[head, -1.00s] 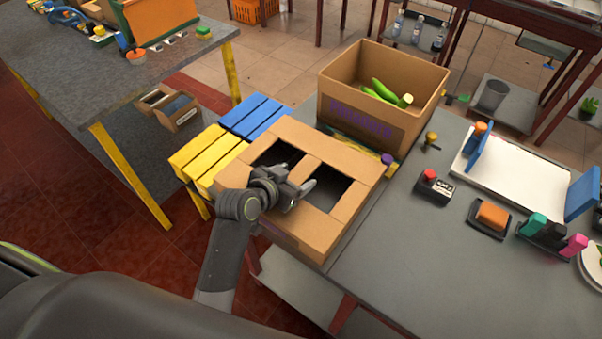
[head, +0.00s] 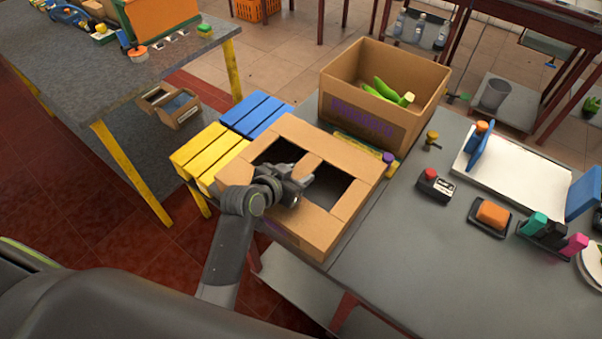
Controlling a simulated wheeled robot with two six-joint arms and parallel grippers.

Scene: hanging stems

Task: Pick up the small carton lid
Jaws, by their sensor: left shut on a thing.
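The carton lid (head: 348,208) is a brown cardboard frame with two dark openings and a bar between them. It lies at the left end of the grey table. My left gripper (head: 307,183) reaches in over its near left side and is shut on the lid at the bar between the openings. The fingers hide part of the bar, and the exact contact is hard to see. My right gripper is not in view.
A large open carton (head: 365,120) with green bananas stands just behind the lid. Yellow slats (head: 205,155) and blue slats (head: 256,116) lie to the left. A red-topped device (head: 435,185), an orange block (head: 491,213) and a white board (head: 520,178) are on the right of the table.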

